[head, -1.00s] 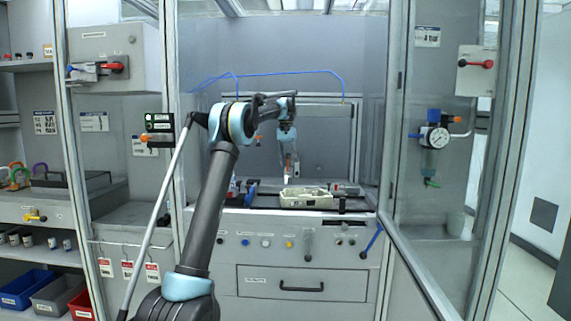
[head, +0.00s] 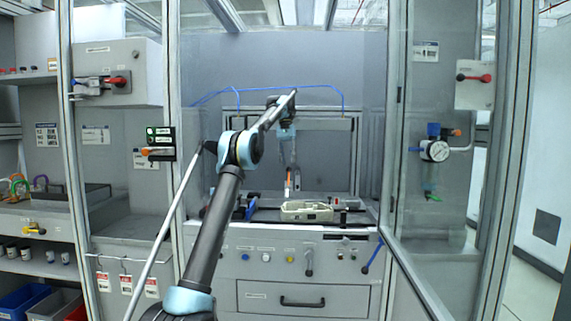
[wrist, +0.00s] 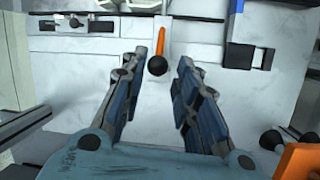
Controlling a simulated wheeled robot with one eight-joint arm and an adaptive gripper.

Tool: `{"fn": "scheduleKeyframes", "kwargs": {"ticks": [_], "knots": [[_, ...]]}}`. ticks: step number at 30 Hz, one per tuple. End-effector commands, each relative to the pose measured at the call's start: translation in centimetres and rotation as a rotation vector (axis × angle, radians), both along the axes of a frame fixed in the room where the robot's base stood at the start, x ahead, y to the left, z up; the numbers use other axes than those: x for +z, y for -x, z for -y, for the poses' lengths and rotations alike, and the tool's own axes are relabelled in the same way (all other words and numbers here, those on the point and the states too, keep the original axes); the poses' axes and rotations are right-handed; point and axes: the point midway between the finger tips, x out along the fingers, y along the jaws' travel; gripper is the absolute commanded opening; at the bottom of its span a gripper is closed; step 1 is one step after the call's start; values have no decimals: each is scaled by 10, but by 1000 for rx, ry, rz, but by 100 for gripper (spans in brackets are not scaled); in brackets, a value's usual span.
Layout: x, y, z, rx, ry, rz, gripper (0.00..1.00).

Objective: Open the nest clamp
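An orange lever with a black ball knob (wrist: 157,65), which looks like the clamp's handle, shows at the upper middle of the wrist view. My gripper (wrist: 158,82) is open and empty, its two blue-padded fingers apart. The knob appears between the fingertips in the picture, just past them; contact cannot be told. In the head view my gripper (head: 289,178) hangs over the workbench, left of and above a pale tray-like part (head: 306,212). An orange piece shows at its lower end, too small to make out there.
A glass door stands open on the right, with a pressure gauge (head: 434,151) beyond it. A blue lever (head: 372,256) and a grey lever (head: 309,261) are on the bench front, above a drawer (head: 288,302). Blue parts (head: 244,208) lie left of the tray.

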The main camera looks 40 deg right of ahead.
Motion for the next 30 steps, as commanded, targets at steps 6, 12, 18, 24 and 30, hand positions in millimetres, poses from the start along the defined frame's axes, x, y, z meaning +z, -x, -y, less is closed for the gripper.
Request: {"fn": "scheduleKeyframes", "kwargs": {"ticks": [6, 12, 18, 24, 30], "knots": [[0, 0, 0, 0, 0, 0, 22], [4, 2, -1, -46, 44, 20, 0], [14, 8, -4, -201, 180, 95, 0], [23, 18, -11, -388, 317, 199, 0], [31, 29, -23, -580, 432, 320, 0]]}}
